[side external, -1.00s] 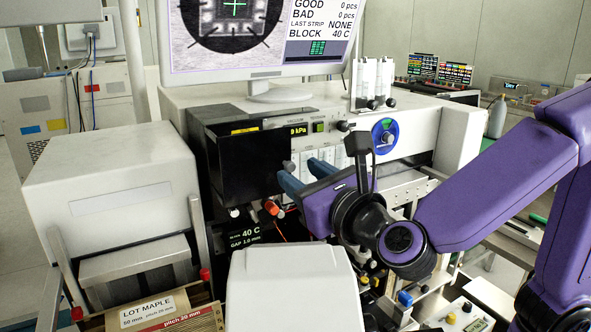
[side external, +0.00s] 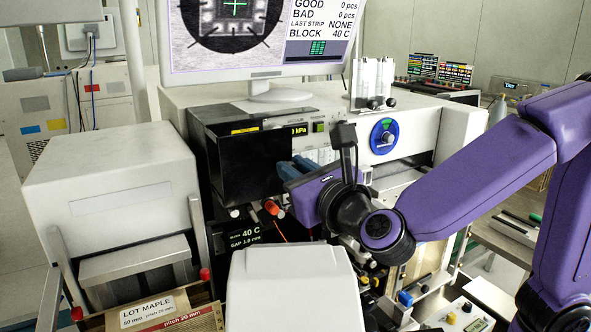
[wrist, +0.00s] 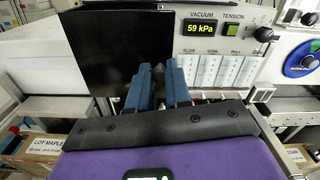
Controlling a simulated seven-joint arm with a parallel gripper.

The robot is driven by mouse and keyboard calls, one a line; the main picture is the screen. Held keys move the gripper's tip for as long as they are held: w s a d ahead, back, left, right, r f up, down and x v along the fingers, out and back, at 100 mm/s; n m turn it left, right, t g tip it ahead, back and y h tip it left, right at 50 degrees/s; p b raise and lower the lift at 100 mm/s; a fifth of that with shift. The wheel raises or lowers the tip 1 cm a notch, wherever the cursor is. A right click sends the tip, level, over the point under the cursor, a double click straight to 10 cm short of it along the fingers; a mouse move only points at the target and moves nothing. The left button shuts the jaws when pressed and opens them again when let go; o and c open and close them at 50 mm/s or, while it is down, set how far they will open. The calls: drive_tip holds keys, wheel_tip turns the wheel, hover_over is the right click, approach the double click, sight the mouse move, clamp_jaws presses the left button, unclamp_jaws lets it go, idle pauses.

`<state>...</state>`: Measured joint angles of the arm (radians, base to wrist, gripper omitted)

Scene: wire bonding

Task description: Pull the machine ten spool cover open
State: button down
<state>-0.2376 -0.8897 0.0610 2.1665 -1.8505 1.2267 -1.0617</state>
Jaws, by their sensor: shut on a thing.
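The spool cover (side external: 240,166) is a black box-like cover on the left of the machine's front, under a yellow label. It also shows in the wrist view (wrist: 115,50) as a dark panel left of the vacuum readout. My gripper (side external: 284,178) is at the cover's right edge, its blue fingers pointing at the machine. In the wrist view, my gripper (wrist: 158,76) has its fingers either side of a small grey knob at that edge and is shut on it. The fingers partly hide the knob. The inside of the cover is not visible.
A white box-shaped unit (side external: 110,190) stands left of the cover, and a white rounded housing (side external: 293,290) stands in front, below my gripper. A blue round dial (side external: 384,136) is on the panel at right. The monitor (side external: 262,35) stands above.

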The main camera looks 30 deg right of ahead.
drive_tip(key=shift+s+a, duration=0.45)
drive_tip(key=shift+s, duration=0.25)
drive_tip(key=shift+s+a, duration=0.4)
drive_tip(key=shift+s, duration=0.3)
drive_tip(key=c, duration=1.1)
unclamp_jaws()
drive_tip(key=shift+a, duration=0.15)
drive_tip(key=shift+o, duration=0.2)
drive_tip(key=shift+d, duration=0.2)
drive_tip(key=shift+w+r, duration=0.1)
drive_tip(key=s+d+r, duration=0.8)
drive_tip(key=s+r, duration=0.3)
drive_tip(key=r, duration=0.1)
drive_tip(key=shift+s+r, duration=0.3)
drive_tip(key=shift+r, duration=0.1)
